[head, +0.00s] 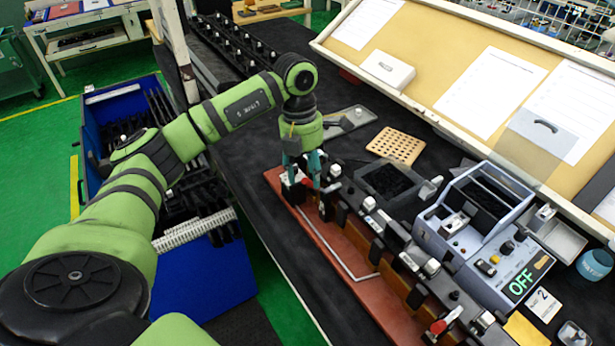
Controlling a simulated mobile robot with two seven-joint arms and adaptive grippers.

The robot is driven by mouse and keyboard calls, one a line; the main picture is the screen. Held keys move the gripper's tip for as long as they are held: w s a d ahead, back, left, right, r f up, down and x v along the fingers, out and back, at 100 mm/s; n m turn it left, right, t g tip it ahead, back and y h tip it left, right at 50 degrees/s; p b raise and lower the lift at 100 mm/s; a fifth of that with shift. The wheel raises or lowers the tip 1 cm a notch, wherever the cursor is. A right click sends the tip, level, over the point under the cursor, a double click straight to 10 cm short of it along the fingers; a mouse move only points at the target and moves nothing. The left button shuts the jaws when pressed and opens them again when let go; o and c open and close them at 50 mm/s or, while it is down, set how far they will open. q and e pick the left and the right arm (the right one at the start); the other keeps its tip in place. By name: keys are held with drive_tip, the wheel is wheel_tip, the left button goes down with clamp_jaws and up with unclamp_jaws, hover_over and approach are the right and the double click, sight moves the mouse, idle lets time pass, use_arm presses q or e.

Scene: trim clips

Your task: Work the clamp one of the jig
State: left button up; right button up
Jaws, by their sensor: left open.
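The jig has a red-brown base (339,241) and a dark rail with several fittings, running from the middle of the head view to the lower right. A clamp with a white block (294,190) and a bit of red stands at its far left end. Another clamp with a red handle (439,327) is at the near right end. I cannot tell which is clamp one. My left gripper (304,184) points down over the far left clamp, its teal fingers apart on either side of it. The fingers partly hide this clamp, and I cannot tell whether they touch it. My right gripper is out of view.
A grey machine (487,238) with a green OFF display stands right of the jig. A tan perforated block (396,146) and a grey plate (350,121) lie behind it. A blue bin (215,275) of dark parts stands left of the dark bench. A sloped board (440,50) borders the back.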

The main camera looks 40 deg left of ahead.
sight(308, 182)
use_arm(q)
wheel_tip(308, 182, down, 2)
drive_tip(key=shift+s+d+f+p, duration=0.1)
drive_tip(key=shift+d+p, duration=0.05)
drive_tip(key=shift+p, duration=0.25)
drive_tip(key=shift+f, duration=0.45)
drive_tip(key=shift+d, duration=0.1)
clamp_jaws()
